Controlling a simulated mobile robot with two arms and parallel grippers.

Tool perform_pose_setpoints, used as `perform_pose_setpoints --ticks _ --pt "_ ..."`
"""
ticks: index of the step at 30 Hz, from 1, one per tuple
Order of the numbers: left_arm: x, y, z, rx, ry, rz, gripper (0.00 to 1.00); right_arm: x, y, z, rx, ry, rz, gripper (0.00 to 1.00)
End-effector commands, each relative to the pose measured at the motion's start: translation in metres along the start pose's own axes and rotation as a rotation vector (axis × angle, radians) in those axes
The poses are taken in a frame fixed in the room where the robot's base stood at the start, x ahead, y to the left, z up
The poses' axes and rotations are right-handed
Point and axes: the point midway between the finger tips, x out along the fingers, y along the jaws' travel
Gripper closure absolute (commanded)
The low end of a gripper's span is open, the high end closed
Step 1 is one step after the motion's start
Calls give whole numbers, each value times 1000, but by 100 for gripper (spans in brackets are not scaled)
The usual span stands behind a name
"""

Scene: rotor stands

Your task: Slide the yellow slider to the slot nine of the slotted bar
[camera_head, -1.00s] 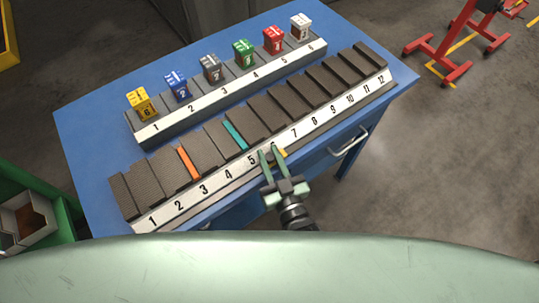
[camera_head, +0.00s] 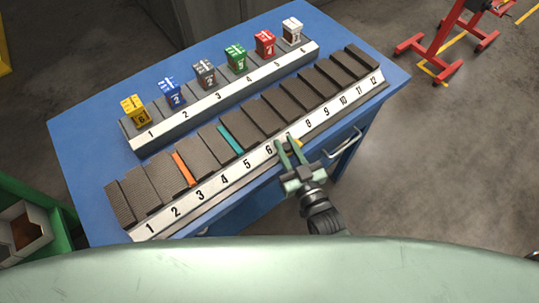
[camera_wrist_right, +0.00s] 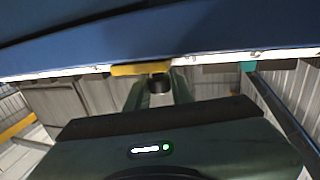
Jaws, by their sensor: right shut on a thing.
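The slotted bar (camera_head: 207,191) lies along the front of the blue table, with slots numbered 1 to 12. The yellow slider (camera_head: 298,143) is at the bar's front edge by slot seven, mostly hidden behind my right gripper (camera_head: 290,144). My right gripper is shut on the yellow slider. In the right wrist view the yellow slider (camera_wrist_right: 140,69) sits at the gripper's fingertips (camera_wrist_right: 156,84). My left gripper is not in view.
An orange slider (camera_head: 184,169) lies near slot three and a teal slider (camera_head: 230,139) near slot five. Behind, a second numbered bar (camera_head: 212,98) holds several coloured cubes. The front edge right of my gripper looks clear up to a drawer handle (camera_head: 345,142) below.

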Motion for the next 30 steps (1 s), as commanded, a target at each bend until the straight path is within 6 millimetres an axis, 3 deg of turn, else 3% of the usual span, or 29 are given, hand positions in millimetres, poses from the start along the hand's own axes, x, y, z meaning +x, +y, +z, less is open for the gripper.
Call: perform_pose_setpoints --ticks 6,15,21,30 --pt "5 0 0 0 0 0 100 17 64 0 -7 3 0 100" --pt "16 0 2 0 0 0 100 33 123 1 -3 2 0 100" --pt "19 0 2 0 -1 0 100 37 138 0 0 2 0 100" --pt "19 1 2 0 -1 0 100 38 140 0 2 1 0 100"
